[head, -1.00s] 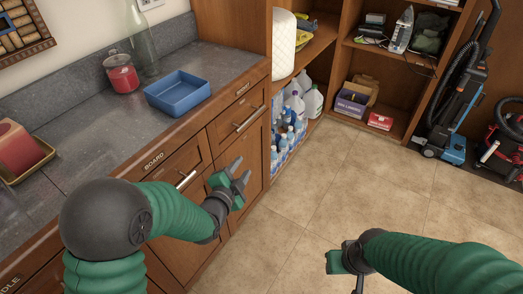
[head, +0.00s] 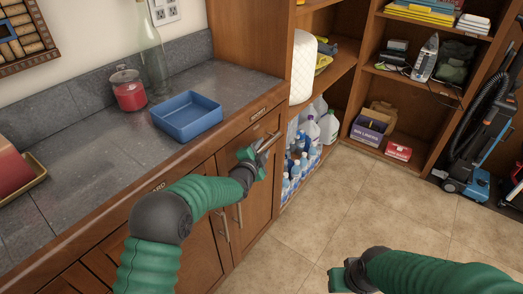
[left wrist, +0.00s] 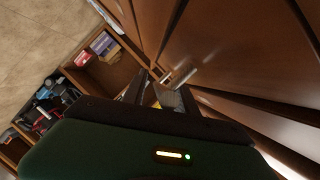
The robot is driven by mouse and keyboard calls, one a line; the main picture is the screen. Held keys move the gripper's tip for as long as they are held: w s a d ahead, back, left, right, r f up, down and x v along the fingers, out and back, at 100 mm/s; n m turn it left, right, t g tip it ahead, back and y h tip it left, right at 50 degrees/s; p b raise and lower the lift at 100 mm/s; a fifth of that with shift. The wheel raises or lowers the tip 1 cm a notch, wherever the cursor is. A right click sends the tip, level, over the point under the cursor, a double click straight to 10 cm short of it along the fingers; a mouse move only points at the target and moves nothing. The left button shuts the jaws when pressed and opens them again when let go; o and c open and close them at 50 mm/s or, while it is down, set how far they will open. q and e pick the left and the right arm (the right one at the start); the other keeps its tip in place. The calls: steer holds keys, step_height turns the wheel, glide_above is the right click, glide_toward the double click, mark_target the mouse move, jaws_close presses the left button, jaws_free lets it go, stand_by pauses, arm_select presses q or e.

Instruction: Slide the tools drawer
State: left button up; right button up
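The wooden counter has a right-hand drawer (head: 232,149) with a silver bar handle (head: 269,142); its label is too small to read surely, and no label reading "tools" can be made out. The drawer looks shut. My left gripper (head: 258,158) is at this handle, its fingers apart. In the left wrist view the two fingers (left wrist: 156,93) stand apart with the handle (left wrist: 181,78) just beyond their tips; I cannot tell whether they touch it. My right gripper (head: 340,277) hangs over the floor at the bottom, its finger gap unclear.
A blue tray (head: 187,117), a red candle jar (head: 128,92) and a glass bottle (head: 152,55) stand on the counter (head: 95,160). Bottles and jugs (head: 311,138) fill the low shelf at right. A vacuum cleaner (head: 470,160) stands far right. The tiled floor (head: 390,210) is clear.

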arm_select(q)
steer(key=shift+d+r, duration=0.1)
steer(key=c, duration=0.7)
jaws_close()
steer(key=shift+s+f, duration=0.1)
steer(key=shift+f, duration=0.25)
